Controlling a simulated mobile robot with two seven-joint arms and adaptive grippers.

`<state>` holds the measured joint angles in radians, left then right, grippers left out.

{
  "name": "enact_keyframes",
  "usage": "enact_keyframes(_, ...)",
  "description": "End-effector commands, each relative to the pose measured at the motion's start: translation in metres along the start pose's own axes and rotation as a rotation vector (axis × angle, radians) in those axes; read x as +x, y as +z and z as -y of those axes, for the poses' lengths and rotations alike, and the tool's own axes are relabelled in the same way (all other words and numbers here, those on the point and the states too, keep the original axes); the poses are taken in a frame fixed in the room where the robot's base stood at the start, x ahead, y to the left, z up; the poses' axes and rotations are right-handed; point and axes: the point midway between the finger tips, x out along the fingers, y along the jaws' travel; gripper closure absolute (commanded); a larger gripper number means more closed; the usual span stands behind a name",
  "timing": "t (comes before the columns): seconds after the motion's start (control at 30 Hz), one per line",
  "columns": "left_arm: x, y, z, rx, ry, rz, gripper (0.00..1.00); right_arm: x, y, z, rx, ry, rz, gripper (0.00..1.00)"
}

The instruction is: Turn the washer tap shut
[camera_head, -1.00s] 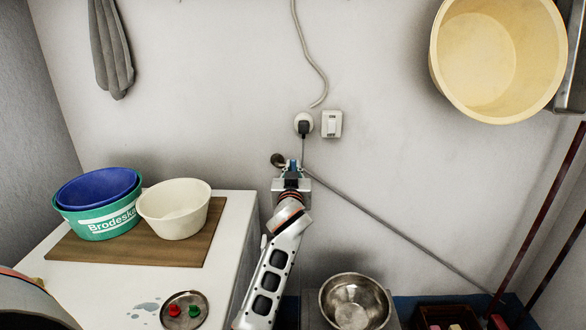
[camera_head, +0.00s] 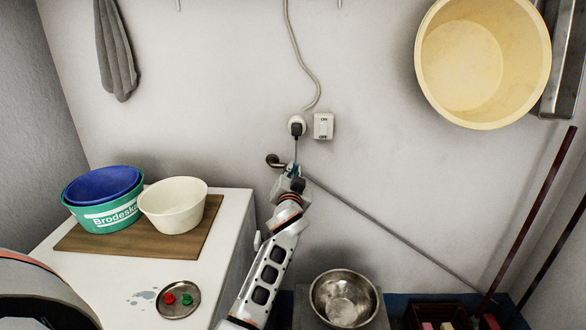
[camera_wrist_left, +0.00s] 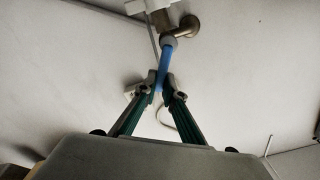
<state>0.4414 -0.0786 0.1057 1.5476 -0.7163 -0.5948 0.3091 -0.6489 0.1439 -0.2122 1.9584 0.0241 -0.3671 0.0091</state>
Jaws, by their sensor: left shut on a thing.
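The washer tap (camera_head: 273,160) is a small dull brass fitting on the wall below the sockets, with its blue lever (camera_head: 293,169) at its right. In the left wrist view the tap (camera_wrist_left: 187,28) is at the top, and the blue lever (camera_wrist_left: 164,62) runs down from it between my fingers. My left gripper (camera_wrist_left: 160,87) is shut on the lever's lower end. In the head view my left gripper (camera_head: 292,176) reaches up to the tap and leans right, hiding part of the lever. My right gripper is not in view.
A plug and switch (camera_head: 323,126) sit just above the tap. A grey hose (camera_head: 380,222) slopes down right from it. A white worktop (camera_head: 228,215) at left bears basins and a metal dish (camera_head: 178,300). A steel bowl (camera_head: 343,298) stands below, right of my arm.

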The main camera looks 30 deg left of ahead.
Motion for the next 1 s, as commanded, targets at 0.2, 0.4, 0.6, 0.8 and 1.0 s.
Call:
enact_keyframes(0.2,0.0,0.0,-0.012,0.207,0.001,-0.002,1.0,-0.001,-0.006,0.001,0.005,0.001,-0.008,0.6)
enact_keyframes(0.4,0.0,0.004,-0.022,0.398,0.001,-0.002,1.0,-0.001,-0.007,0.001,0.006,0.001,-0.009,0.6)
enact_keyframes(0.6,0.0,0.008,-0.03,0.589,0.0,-0.002,1.0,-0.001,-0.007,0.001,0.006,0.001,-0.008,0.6)
enact_keyframes(0.8,0.0,0.014,-0.038,0.765,0.0,-0.003,1.0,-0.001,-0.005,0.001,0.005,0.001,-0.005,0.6)
enact_keyframes(1.0,0.0,0.02,-0.042,0.908,-0.001,-0.002,1.0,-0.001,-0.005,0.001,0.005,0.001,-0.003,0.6)
